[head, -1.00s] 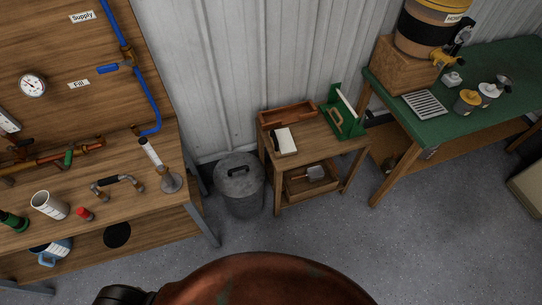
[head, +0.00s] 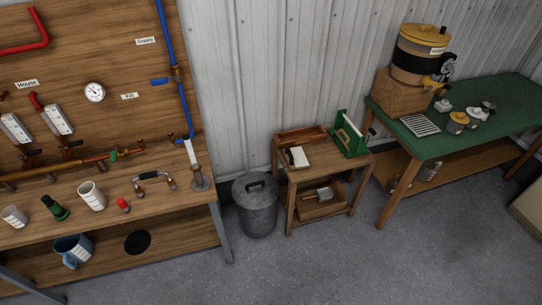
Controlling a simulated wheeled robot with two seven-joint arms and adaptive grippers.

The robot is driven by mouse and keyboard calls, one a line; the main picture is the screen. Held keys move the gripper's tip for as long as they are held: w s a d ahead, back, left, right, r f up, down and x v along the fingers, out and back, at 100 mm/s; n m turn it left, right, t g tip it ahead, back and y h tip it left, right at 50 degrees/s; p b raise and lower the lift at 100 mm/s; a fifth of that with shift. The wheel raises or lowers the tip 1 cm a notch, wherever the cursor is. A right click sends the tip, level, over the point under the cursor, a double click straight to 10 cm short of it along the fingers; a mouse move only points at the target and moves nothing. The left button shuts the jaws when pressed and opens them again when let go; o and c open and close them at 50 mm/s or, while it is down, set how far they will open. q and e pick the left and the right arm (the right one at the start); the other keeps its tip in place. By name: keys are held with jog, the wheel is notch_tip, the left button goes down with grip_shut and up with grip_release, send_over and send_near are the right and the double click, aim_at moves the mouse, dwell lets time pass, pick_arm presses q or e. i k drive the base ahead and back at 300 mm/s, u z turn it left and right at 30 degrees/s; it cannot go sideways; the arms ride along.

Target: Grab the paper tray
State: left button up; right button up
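No thing in view is labelled as the paper tray. A shallow reddish-brown tray (head: 301,137) sits at the back of the small wooden stand's top (head: 321,162); it is the likeliest match, but I cannot tell for sure. A white pad or block (head: 299,157) with a dark edge lies in front of the tray and hides part of it. A green holder (head: 351,136) stands at the right of the same top. An open wooden box (head: 320,208) with a small scoop in it sits on the stand's lower shelf. Neither gripper shows.
A lidded metal bin (head: 256,208) stands left of the stand. A wooden workbench (head: 80,225) with pipes and cups fills the left. A green-topped table (head: 480,130) with a large dispenser (head: 420,52) stands at right. The grey floor (head: 340,265) in front is clear.

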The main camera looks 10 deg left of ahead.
aim_at(296, 158)
jog(key=u, duration=0.7)
jog(key=i, duration=0.65)
jog(key=u, duration=0.6)
jog(key=i, duration=0.7)
jog(key=z, duration=0.15)
